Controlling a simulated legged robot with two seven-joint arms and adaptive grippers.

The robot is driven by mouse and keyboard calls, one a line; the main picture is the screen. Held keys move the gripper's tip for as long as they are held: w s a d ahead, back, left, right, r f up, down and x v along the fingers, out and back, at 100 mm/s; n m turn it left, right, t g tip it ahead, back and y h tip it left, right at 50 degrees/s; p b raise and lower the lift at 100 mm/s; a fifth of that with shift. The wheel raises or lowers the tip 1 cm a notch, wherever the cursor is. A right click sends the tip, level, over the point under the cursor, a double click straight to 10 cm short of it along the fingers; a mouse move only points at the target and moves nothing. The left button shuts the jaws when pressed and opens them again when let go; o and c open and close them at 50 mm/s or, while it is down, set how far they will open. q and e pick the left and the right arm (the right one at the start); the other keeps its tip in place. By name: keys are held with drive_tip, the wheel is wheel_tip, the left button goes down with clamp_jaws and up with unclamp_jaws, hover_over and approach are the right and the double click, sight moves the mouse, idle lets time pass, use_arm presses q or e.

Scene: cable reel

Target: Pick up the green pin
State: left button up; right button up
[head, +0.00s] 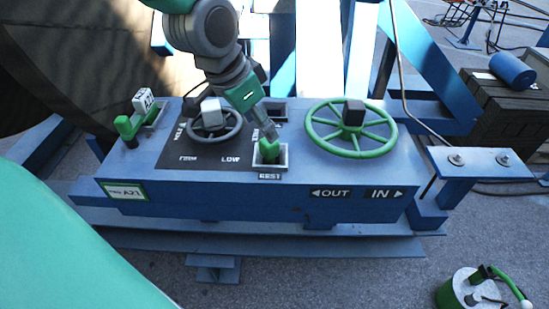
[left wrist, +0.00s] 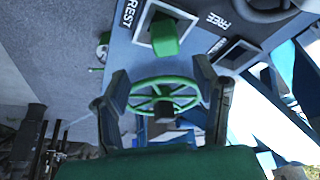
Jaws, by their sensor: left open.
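The green pin (head: 268,150) stands in the square socket marked REST, near the front of the blue control box (head: 330,172). In the left wrist view the green pin (left wrist: 165,36) shows beyond the fingertips, near the top. My left gripper (head: 265,131) comes down from above, close behind the pin in the head view. Its two fingers (left wrist: 160,78) are apart with nothing between them. Whether a finger touches the pin is unclear. A second socket (head: 272,113), marked FREE in the wrist view, lies behind and is partly hidden by the gripper. My right gripper is not seen.
A green handwheel (head: 351,128) stands right of the pin, and a grey handwheel (head: 214,121) left of it. A green lever (head: 127,128) with a white tag is at the box's left end. A green-and-white canister (head: 468,290) stands on the ground at lower right.

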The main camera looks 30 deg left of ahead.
sight(265, 141)
use_arm(q)
drive_tip(key=x, duration=0.2)
drive_tip(key=shift+w+a+f, duration=0.15)
drive_tip(key=shift+w+f, duration=0.1)
drive_tip(key=shift+w, duration=0.05)
drive_tip(key=shift+a+f, duration=0.45)
drive_tip(key=shift+a, duration=0.05)
drive_tip(key=x, duration=0.4)
drive_tip(key=shift+w+d+f+p, duration=0.2)
drive_tip(key=shift+d+f+p, duration=0.1)
drive_tip(key=shift+d, duration=0.35)
drive_tip(key=shift+s+r, duration=0.1)
drive_tip(key=shift+c, duration=0.4)
drive_tip(key=c, duration=0.6)
drive_tip(key=shift+a, duration=0.25)
clamp_jaws()
drive_tip(key=shift+s+a, duration=0.1)
drive_tip(key=shift+a, duration=0.2)
